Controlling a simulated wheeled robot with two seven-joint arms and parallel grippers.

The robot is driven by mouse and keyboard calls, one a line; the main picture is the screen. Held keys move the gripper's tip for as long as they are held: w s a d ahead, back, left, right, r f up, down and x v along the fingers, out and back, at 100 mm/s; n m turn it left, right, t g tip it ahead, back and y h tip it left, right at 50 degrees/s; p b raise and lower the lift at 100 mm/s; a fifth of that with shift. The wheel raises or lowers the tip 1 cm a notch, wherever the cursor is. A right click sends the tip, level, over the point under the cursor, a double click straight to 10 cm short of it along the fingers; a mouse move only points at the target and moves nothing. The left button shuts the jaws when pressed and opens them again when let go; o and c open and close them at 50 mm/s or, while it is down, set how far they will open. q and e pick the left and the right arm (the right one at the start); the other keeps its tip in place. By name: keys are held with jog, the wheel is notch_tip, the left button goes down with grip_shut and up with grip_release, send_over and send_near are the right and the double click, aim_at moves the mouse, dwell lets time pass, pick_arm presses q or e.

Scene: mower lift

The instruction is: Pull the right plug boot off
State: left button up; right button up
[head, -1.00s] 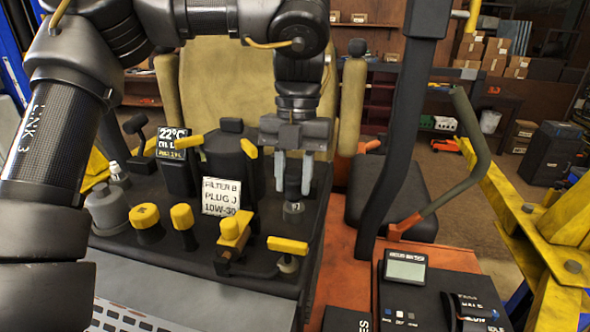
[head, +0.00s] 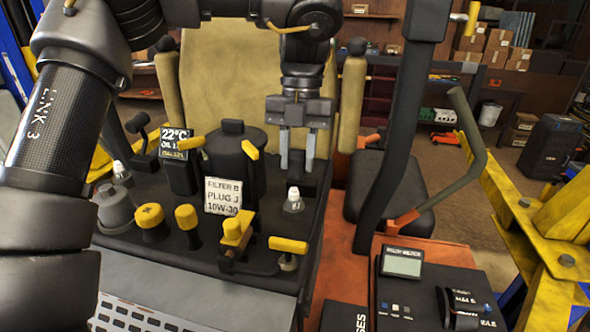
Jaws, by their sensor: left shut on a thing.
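My left gripper (head: 297,161) points down above the right side of the black engine deck. Its two grey fingers are shut on the dark right plug boot (head: 297,150), which is hard to make out against the dark background. The right plug (head: 293,200) stands upright on the deck below the fingers, with its white top bare. A clear gap separates it from the gripper. Another plug (head: 121,172) with a bare white top stands at the deck's left. My right gripper is not in view.
A label card (head: 222,196), a black cylinder (head: 233,160), yellow caps (head: 150,216) and a yellow handle (head: 288,245) crowd the deck. A dark post (head: 395,140) rises to the right of the gripper. A tan seat back (head: 222,80) stands behind.

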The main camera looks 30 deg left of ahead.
pick_arm(q)
jog(key=shift+w+r, duration=0.2)
jog(key=shift+w, duration=0.15)
jog(key=shift+a, duration=0.1)
jog(key=shift+w+a+r, duration=0.15)
jog(key=shift+w+r, duration=0.05)
jog(key=shift+w, duration=0.35)
jog(key=shift+w+a+r, duration=0.1)
jog(key=shift+w+r, duration=0.1)
jog(key=shift+w, duration=0.45)
jog(key=shift+w+a, duration=0.2)
jog(key=shift+w, duration=0.45)
jog(key=shift+w+a, duration=0.15)
jog(key=shift+w, duration=0.5)
jog(key=o, duration=0.7)
